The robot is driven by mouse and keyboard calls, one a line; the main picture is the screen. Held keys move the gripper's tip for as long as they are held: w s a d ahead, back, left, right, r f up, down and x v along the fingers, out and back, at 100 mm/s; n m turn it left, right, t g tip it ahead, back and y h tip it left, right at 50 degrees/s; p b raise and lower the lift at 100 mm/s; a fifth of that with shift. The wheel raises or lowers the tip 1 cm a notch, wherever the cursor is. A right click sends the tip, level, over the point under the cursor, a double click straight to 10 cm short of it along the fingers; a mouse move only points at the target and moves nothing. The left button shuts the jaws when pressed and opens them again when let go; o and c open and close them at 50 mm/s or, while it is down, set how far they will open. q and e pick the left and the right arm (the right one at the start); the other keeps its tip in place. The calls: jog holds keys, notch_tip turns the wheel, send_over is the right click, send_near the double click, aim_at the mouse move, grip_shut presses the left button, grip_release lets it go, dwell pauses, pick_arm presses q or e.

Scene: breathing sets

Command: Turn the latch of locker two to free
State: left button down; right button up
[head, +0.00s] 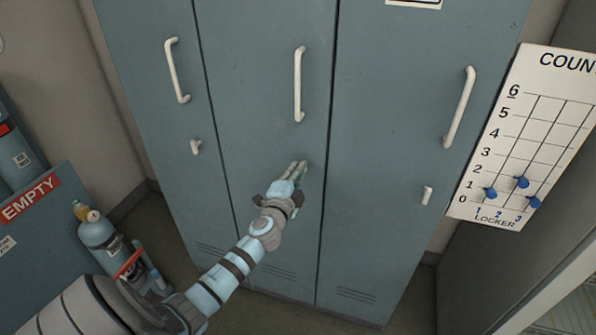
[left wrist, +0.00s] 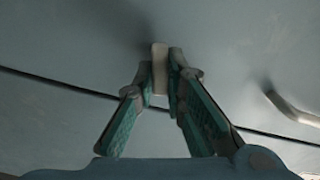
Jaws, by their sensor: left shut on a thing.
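Locker two is the middle blue-grey door (head: 265,75), with a long white handle (head: 298,85) high on it. My left gripper (head: 298,168) is at this door, below the handle, and hides the latch in the head view. In the left wrist view, the pale latch (left wrist: 160,65) stands between the two fingertips of the left gripper (left wrist: 160,80), which is shut on it. How far the latch is turned is hard to tell. My right gripper is not in view.
The left door's latch (head: 196,147) and the right door's latch (head: 427,195) flank it. A counter board (head: 545,75) with blue pegs is at the right. A blue cylinder (head: 100,238) stands at the lower left, beside a bin labelled EMPTY (head: 30,199).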

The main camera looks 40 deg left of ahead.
pick_arm(q)
jog(key=shift+m, duration=1.7)
jog(key=shift+f, duration=0.1)
jog(key=c, duration=1.6)
grip_release()
jog(key=shift+c, duration=0.2)
jog(key=v, duration=1.2)
